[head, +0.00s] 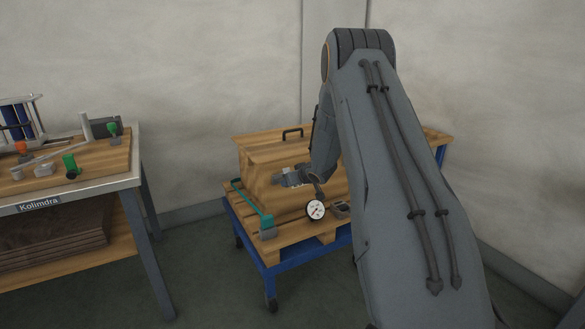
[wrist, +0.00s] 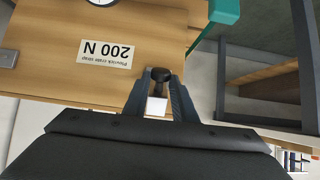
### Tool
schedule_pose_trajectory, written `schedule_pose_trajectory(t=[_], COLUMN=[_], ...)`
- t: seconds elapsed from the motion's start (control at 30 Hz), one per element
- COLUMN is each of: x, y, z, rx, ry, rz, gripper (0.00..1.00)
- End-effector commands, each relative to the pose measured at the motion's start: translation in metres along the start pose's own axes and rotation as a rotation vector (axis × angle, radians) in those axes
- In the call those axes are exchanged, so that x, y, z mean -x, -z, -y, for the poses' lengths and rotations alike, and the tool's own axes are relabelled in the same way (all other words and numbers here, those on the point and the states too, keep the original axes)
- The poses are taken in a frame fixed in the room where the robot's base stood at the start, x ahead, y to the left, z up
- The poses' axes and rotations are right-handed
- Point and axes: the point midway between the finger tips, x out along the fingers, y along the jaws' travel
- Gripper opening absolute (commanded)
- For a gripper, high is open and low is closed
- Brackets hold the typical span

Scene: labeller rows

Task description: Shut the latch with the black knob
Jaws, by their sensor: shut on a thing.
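In the wrist view, a black knob (wrist: 160,74) sits between my fingertips, with a pale block just below it. My gripper (wrist: 160,88) is closed around the knob's stem. In the head view, my gripper (head: 283,178) reaches down against the wooden crate (head: 262,190) from the right. The knob and latch are too small to make out there, and my arm hides the crate's right part. I cannot tell how far the latch is turned.
The crate stands on a pallet on a blue trolley (head: 290,262). A dial gauge (head: 315,210) and a teal bar (head: 253,203) are near its front. A workbench (head: 85,190) with clamps stands left, with floor between.

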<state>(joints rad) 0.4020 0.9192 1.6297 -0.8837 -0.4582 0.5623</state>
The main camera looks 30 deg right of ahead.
Motion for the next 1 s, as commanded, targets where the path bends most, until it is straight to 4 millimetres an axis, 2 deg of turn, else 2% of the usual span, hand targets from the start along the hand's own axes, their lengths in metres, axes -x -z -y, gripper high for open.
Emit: schedule_pose_trajectory(t=[1.0], x=[0.0028], y=[0.0075], z=[0.0021], rx=[-0.001], ry=[0.005], rz=[0.093], gripper=[0.07])
